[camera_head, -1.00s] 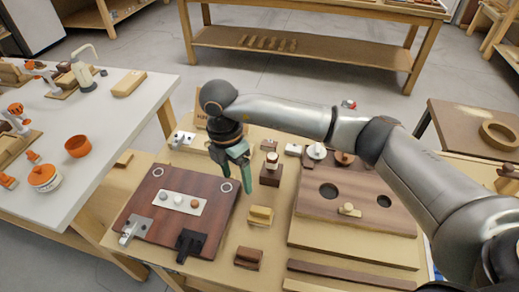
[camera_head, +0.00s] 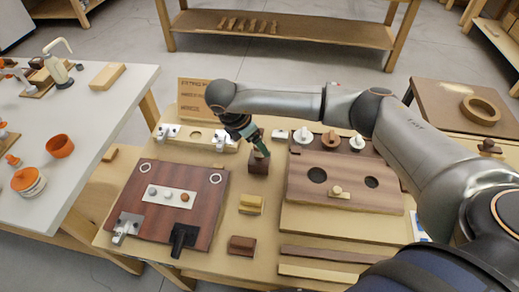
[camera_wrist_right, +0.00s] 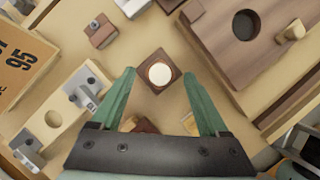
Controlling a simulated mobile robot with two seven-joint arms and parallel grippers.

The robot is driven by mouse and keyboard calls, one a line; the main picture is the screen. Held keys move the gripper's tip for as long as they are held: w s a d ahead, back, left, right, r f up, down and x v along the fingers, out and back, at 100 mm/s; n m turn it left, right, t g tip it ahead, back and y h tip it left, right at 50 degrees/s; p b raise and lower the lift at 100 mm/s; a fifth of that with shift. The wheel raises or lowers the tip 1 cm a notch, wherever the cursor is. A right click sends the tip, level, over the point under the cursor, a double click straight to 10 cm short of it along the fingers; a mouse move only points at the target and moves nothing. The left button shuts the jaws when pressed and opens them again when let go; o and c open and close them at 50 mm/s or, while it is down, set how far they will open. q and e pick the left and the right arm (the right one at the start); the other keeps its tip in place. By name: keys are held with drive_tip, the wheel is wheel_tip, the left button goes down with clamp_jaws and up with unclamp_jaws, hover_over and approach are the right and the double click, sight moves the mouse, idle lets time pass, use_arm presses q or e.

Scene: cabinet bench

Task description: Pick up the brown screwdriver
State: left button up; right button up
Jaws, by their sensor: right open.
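A small square dark brown block (camera_head: 257,168) stands on the bench between the reddish board and the wooden panel. A round piece with a pale top (camera_wrist_right: 159,74) stands upright in it; this may be the screwdriver's end, but I cannot tell. No screwdriver shaft shows. My right gripper (camera_head: 262,150), with green fingers, is at the block and partly hides the upright piece. In the right wrist view my right gripper (camera_wrist_right: 158,78) is open, its fingertips on either side of the pale top; no contact is clear. My left gripper is not in view.
The reddish board (camera_head: 150,225) with fittings lies left. A yellow block (camera_head: 250,204) and a brown block (camera_head: 242,245) lie in front. The wooden panel (camera_head: 300,182) with holes is at right. A metal-fitted board (camera_head: 188,138) and cardboard sign (camera_head: 192,92) stand behind.

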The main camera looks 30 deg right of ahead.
drive_tip(key=shift+x, duration=1.5)
drive_tip(key=shift+r, duration=0.1)
drive_tip(key=c, duration=1.2)
drive_tip(key=shift+r, duration=0.1)
drive_tip(key=shift+r, duration=0.6)
drive_tip(key=s+a+r, duration=0.6)
drive_tip(key=a+r, duration=0.5)
drive_tip(key=a, duration=0.1)
drive_tip(key=shift+s+a+r+b, duration=0.25)
drive_tip(key=shift+s+r+b, duration=0.1)
drive_tip(key=shift+b, duration=0.1)
drive_tip(key=o, duration=0.5)
clamp_jaws()
